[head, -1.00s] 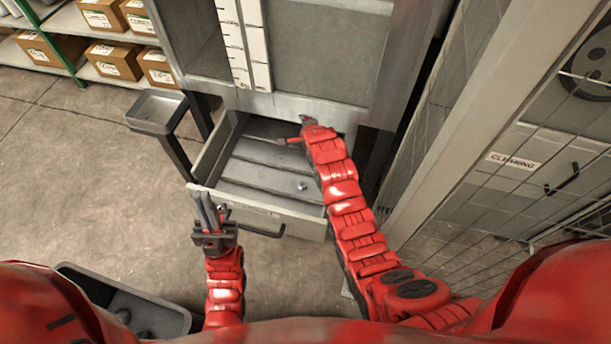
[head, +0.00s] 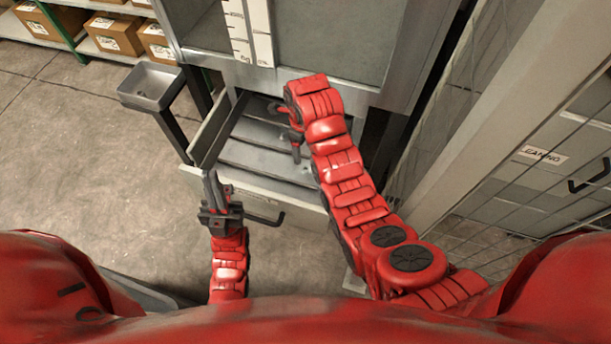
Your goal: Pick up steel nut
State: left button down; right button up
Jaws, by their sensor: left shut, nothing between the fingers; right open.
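The open drawer (head: 245,190) of the grey cabinet holds several dark and light lengthwise strips or dividers inside. My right gripper (head: 292,136) is over the right part of the drawer, pointing down, its fingers open and partly covered by my red arm. I cannot make out the steel nut now; the spot where a small round metal piece showed earlier lies behind or beside my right gripper and arm. My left gripper (head: 211,186) is shut and empty, fingers pointing up, just in front of the drawer's front panel at its left side.
The drawer handle (head: 266,219) sticks out at the front. A small grey tray on a post (head: 150,86) stands left of the cabinet. Shelves with cardboard boxes (head: 115,34) are at upper left. A mesh partition (head: 490,190) stands at right. The floor at left is clear.

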send_over(305, 169)
jog(key=f, duration=0.5)
jog(key=shift+s+a+f, duration=0.15)
jog(key=shift+a+f, duration=0.05)
jog(key=shift+f, duration=0.15)
jog(key=shift+w+d+f, duration=0.1)
jog(key=shift+d+f, duration=0.05)
jog(key=shift+f, duration=1.15)
jog(key=shift+w+d+f, duration=0.1)
jog(key=shift+f, duration=1.2)
grip_shut()
